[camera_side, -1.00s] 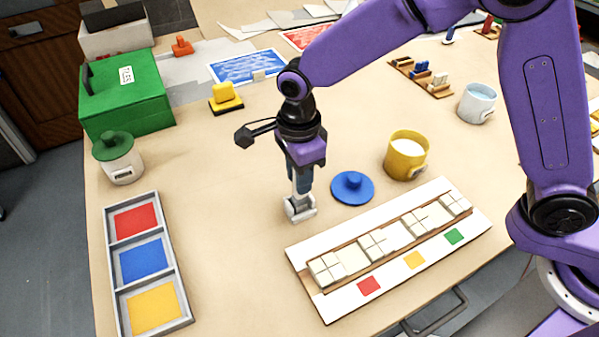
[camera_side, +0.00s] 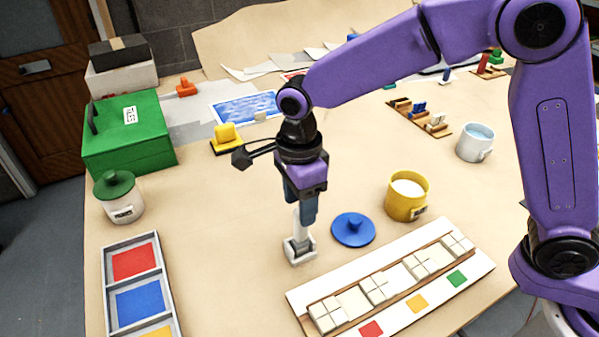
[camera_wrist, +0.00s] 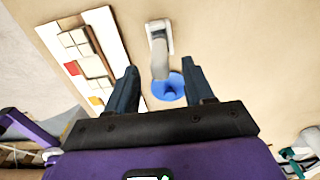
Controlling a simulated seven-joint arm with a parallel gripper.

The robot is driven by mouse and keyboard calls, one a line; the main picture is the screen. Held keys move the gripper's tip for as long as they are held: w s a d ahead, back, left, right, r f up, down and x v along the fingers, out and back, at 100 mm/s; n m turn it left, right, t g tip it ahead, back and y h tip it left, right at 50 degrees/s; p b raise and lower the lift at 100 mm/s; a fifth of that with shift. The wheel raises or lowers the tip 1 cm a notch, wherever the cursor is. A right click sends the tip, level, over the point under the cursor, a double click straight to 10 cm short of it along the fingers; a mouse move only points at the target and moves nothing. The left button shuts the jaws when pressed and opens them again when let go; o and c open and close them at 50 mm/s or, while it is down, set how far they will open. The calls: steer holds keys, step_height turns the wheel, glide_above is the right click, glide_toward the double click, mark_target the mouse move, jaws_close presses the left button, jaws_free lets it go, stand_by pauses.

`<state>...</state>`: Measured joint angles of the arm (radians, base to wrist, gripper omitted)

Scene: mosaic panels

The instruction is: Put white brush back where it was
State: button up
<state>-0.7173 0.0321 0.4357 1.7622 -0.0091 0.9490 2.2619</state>
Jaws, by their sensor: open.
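The white brush (camera_side: 299,231) stands upright, its lower end in or on a small pale grey base (camera_side: 299,252) on the table; I cannot tell where brush and base divide. My gripper (camera_side: 301,212) points down directly over it, with the fingers around or just above the handle's top. In the wrist view my gripper (camera_wrist: 160,64) is open, its two dark fingers wide apart. There the white handle (camera_wrist: 159,62) rises between them, apart from both.
A blue lid (camera_side: 353,230) lies close right of the brush, with a yellow mug (camera_side: 407,195) beyond. A white panel with tiles (camera_side: 375,256) is in front right. A tray of coloured squares (camera_side: 118,242) and a white jar (camera_side: 123,211) stand left. Table between is clear.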

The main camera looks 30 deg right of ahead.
step_height(320, 180, up, 8)
steer(key=shift+f, duration=0.1)
stand_by(0.4)
steer(key=shift+s+d+n, duration=0.25)
steer(key=shift+d+n, duration=0.25)
steer(key=shift+n, duration=0.3)
steer(key=s+d+f+n, duration=0.2)
steer(key=s+d+n, duration=0.9)
steer(key=d+n, duration=0.2)
steer(key=s+d+f+n, duration=0.2)
steer(key=s+d+n, duration=0.9)
steer(key=n, duration=0.5)
steer(key=shift+s+d+f+y, duration=0.3)
steer(key=shift+s+d, duration=0.05)
steer(key=shift+d, duration=0.85)
